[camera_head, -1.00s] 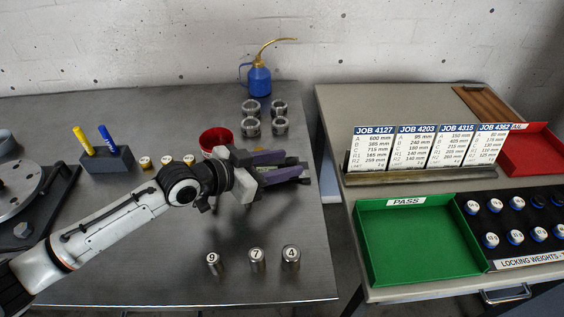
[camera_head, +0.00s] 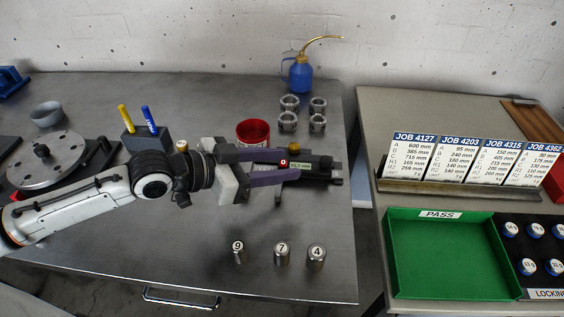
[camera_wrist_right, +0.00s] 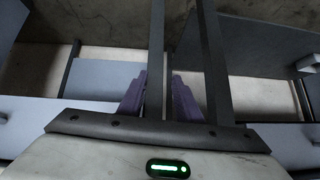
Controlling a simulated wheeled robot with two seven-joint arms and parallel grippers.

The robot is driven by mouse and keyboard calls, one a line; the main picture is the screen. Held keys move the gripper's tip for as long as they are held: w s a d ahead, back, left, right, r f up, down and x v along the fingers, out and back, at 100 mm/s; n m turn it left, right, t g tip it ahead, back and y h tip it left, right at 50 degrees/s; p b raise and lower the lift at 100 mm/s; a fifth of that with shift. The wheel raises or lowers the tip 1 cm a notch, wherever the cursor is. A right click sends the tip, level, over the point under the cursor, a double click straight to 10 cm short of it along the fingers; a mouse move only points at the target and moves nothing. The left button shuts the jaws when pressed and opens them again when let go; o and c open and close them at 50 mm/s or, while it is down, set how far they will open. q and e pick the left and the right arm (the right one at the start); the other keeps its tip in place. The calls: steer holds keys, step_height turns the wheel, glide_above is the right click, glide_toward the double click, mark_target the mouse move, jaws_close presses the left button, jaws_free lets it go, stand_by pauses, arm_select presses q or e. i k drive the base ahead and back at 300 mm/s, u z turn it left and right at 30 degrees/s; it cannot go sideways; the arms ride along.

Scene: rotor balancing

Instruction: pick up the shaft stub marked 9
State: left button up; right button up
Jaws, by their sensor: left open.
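The shaft stub marked 9 (camera_head: 238,254) stands upright on the metal table near its front edge in the head view, a small metal cylinder with a white numbered top. It is the leftmost of three stubs, beside the one marked 7 (camera_head: 282,256) and the one marked 4 (camera_head: 316,257). My left gripper (camera_head: 292,167) is open, with purple fingers pointing right, behind and above the stubs and apart from them.
A dark tool with a small display (camera_head: 312,167) lies partly hidden behind my left gripper. A red bowl (camera_head: 253,132), metal collars (camera_head: 288,121) and a blue oil can (camera_head: 300,75) stand farther back. A green tray (camera_head: 450,265) is on the right table. Bare tabletop surrounds the stubs.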

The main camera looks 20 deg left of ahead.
mark_target(238, 248)
steer(key=k, duration=1)
